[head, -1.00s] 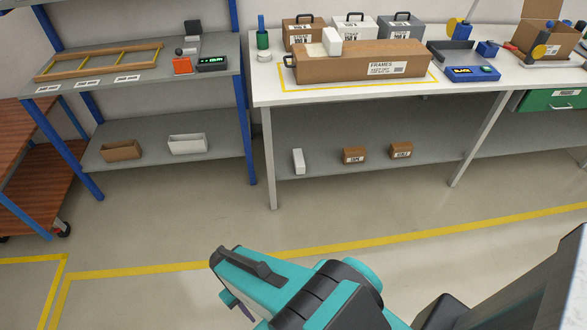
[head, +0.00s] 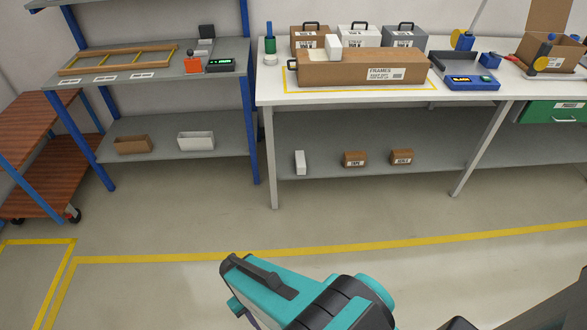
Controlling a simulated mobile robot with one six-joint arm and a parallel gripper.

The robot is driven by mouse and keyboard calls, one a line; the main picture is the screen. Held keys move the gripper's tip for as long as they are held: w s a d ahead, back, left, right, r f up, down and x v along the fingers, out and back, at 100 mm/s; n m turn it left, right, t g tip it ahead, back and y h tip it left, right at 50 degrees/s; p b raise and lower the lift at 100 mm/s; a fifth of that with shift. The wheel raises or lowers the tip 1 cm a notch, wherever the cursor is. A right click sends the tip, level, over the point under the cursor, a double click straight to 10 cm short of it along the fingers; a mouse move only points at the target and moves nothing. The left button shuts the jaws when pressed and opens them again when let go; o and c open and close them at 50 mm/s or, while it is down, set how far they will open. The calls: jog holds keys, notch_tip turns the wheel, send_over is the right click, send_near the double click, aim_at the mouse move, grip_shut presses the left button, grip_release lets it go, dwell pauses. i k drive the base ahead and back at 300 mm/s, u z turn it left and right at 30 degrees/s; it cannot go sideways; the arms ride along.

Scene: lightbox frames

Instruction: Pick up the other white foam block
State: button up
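One white foam block (head: 333,46) rests on top of the long brown FRAMES box on the white table. Another white foam block (head: 300,162) stands upright on the grey lower shelf under that table, near its left front leg. My teal and black arm shows at the bottom of the head view, well in front of the table. I cannot make out the fingers of my gripper, so its opening is hidden.
The FRAMES box (head: 345,70) lies within a yellow outline on the white table (head: 275,96). Two small brown boxes, one of them (head: 354,159), share the lower shelf (head: 330,176) with the upright block. A table leg (head: 270,160) stands left of it. Open floor lies in front.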

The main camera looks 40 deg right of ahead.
aim_at(300, 159)
jog(key=z, duration=0.15)
jog(key=i, duration=0.9)
jog(key=u, duration=0.05)
